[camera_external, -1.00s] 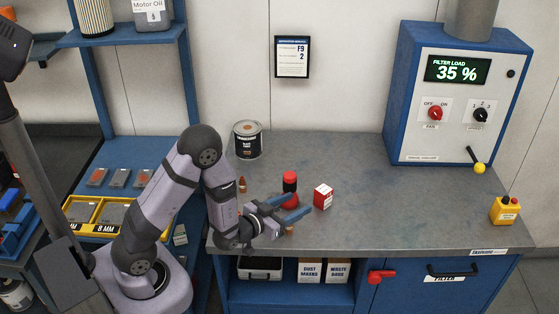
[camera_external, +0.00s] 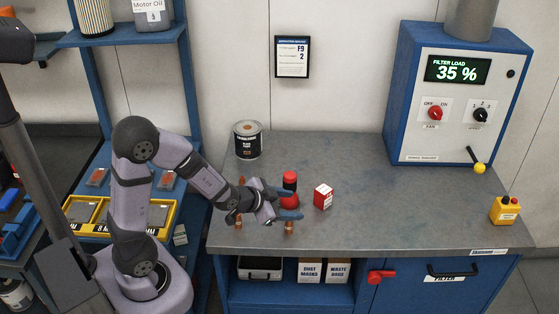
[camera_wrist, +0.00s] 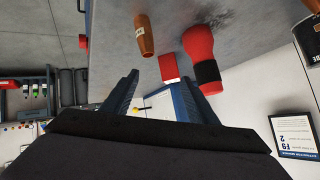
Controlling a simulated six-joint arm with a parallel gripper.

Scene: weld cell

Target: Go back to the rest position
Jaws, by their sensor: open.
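My gripper (camera_external: 292,203) is open over the left part of the grey bench, with nothing between its fingers. In the wrist view, both blue fingers (camera_wrist: 158,97) stand wide apart. A red item with a black band (camera_external: 290,178) stands behind the fingers in the external view, its lower part partly hidden; it also shows in the wrist view (camera_wrist: 198,45). A small copper-coloured piece (camera_external: 289,228) stands on the bench in front of the fingers. Another copper-coloured piece (camera_external: 239,222) shows beside my wrist, partly hidden.
A red and white box (camera_external: 323,197) stands right of the gripper. A dark tin (camera_external: 248,140) stands at the back left. A blue filter cabinet (camera_external: 455,100) and a yellow button box (camera_external: 505,211) are at the right. The bench's middle is clear.

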